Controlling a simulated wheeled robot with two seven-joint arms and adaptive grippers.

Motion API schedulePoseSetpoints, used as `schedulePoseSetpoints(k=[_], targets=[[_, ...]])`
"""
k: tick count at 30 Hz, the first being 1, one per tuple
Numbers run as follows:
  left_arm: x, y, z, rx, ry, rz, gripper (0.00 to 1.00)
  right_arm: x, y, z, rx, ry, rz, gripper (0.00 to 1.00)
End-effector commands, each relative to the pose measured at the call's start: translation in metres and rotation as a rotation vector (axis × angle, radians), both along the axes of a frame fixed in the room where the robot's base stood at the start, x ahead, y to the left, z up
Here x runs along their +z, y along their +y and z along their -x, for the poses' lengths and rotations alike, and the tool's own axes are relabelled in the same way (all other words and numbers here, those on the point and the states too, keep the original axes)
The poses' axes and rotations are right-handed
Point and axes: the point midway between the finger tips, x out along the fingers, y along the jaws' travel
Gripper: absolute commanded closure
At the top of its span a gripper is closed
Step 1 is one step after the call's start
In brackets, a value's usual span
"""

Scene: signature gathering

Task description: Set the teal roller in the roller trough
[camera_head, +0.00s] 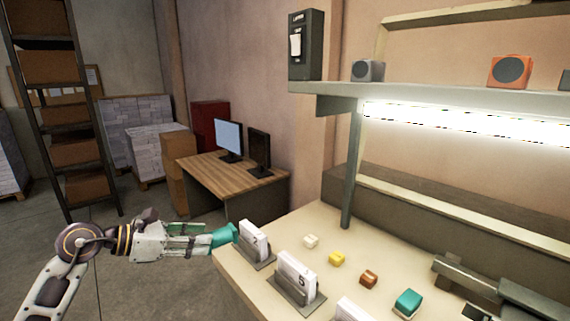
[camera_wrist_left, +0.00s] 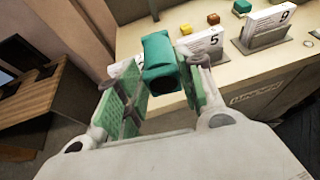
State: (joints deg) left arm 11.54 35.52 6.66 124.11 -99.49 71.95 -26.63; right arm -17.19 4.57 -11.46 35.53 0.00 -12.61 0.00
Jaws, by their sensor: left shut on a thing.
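The teal roller (camera_head: 224,237) is held at the fingertips of my left gripper (camera_head: 208,240), at the left edge of the bench, beside a card holder. I cannot make out the roller trough for certain; a grey channel-like fixture (camera_head: 470,281) lies at the right of the bench. My right gripper is not in view.
White card stacks in grey holders (camera_head: 295,278) line the bench's front left. Small white, yellow, brown and teal blocks (camera_head: 408,301) sit behind them. A shelf post (camera_head: 352,170) stands at the back. A wooden desk with monitors (camera_head: 228,140) is beyond.

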Motion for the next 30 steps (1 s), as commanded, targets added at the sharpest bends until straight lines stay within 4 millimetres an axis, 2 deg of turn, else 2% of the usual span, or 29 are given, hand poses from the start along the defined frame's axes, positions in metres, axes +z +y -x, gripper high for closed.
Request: schedulePoseSetpoints(k=[17, 30], targets=[[-0.074, 0.002, 0.021, 0.000, 0.002, 0.000, 0.93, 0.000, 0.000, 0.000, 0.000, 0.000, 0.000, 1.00], [-0.129, 0.002, 0.045, -0.001, 0.003, 0.001, 0.93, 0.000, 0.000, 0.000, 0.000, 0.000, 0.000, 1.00]])
